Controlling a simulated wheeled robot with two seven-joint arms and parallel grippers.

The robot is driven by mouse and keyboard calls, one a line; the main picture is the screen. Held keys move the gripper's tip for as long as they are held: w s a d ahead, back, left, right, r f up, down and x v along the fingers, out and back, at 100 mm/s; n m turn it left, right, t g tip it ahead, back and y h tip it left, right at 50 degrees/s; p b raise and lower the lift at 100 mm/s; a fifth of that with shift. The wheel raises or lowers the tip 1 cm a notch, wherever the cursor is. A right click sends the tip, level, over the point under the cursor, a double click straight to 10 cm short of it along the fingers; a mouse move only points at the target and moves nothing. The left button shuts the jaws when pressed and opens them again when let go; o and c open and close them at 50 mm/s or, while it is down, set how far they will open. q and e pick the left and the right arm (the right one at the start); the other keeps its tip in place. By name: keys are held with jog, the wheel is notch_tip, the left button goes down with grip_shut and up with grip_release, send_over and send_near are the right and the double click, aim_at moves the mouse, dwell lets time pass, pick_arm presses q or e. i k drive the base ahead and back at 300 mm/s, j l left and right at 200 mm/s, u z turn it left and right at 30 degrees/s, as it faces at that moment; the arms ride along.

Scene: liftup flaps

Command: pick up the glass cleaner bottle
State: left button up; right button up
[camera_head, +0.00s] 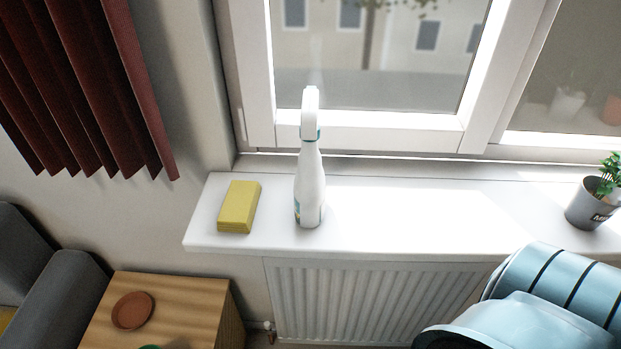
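The glass cleaner bottle (310,185) is a white spray bottle with a teal band at its neck. It stands upright on the white windowsill (400,225), in front of the window. My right arm comes in at the lower right, below and to the right of the bottle and well apart from it. Its gripper is not visible. My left gripper is not in view.
A yellow sponge (239,207) lies on the sill just left of the bottle. A grey potted plant (590,204) stands at the sill's right. The sill between bottle and pot is clear. A radiator (370,300) is below; a wooden table (190,305) with a brown dish (132,310) is lower left.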

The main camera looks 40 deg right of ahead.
aim_at(309, 181)
jog(key=k, duration=0.65)
jog(key=z, duration=1.75)
jog(key=k+j, duration=0.15)
jog(key=j, duration=0.25)
jog(key=k+j, duration=0.15)
jog(key=j, duration=0.25)
